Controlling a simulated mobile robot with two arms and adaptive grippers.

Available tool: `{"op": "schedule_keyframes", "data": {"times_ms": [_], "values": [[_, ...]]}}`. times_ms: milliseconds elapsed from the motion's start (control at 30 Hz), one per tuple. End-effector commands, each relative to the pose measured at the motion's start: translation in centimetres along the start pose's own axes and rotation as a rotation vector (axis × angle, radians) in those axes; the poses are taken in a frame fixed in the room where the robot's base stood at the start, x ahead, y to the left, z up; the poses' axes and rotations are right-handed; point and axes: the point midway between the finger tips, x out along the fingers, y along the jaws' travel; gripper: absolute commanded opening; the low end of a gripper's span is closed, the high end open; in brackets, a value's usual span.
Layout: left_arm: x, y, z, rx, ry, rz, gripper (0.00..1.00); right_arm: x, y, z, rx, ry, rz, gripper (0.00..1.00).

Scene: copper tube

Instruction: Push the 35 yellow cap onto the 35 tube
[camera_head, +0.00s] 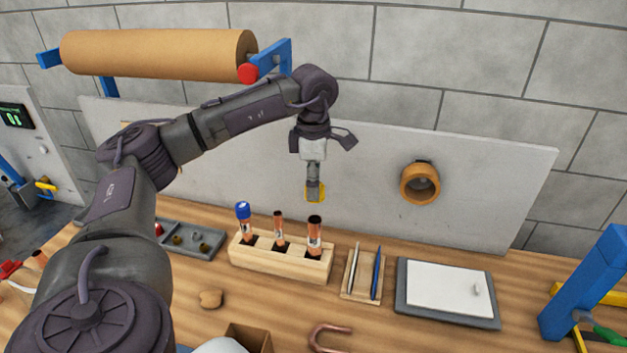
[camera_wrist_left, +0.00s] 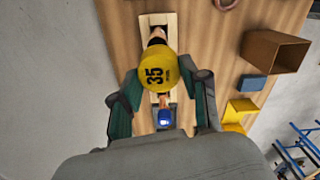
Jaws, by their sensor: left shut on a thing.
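A yellow cap marked 35 (camera_wrist_left: 157,70) is held between the fingers of my left gripper (camera_wrist_left: 163,84). In the head view the cap (camera_head: 315,199) shows below my left gripper (camera_head: 314,183), a little above and apart from the widest open copper tube (camera_head: 315,236). That tube stands upright at the right end of a wooden rack (camera_head: 285,268); its label is too small to read. In the left wrist view the cap partly hides the rack and tubes; a dark tube opening (camera_wrist_left: 157,37) shows just beyond it. My right gripper is not in view.
The rack also holds a blue-capped tube (camera_head: 243,213) and a thinner open tube (camera_head: 279,231). A grey parts tray (camera_head: 205,243) lies to the left, a pen tray (camera_head: 361,279) and a white pad (camera_head: 440,287) to the right. A wall panel stands behind.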

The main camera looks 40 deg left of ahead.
Motion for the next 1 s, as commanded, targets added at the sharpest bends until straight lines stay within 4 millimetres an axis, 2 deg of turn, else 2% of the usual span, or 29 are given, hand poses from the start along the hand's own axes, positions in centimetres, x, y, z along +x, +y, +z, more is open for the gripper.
{"op": "schedule_keyframes", "data": {"times_ms": [67,367,700,1000], "values": [[-0.1,0.0,0.0,0.004,0.0,-0.001,0.32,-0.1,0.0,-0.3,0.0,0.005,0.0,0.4],[2.1,0.0,0.0,0.003,0.001,-0.001,0.32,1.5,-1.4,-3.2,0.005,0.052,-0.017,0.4],[5.2,0.0,0.0,0.003,0.0,-0.001,0.32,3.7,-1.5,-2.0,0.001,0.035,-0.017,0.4],[5.8,0.0,0.0,0.003,-0.001,0.0,0.32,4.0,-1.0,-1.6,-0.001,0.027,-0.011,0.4]]}}
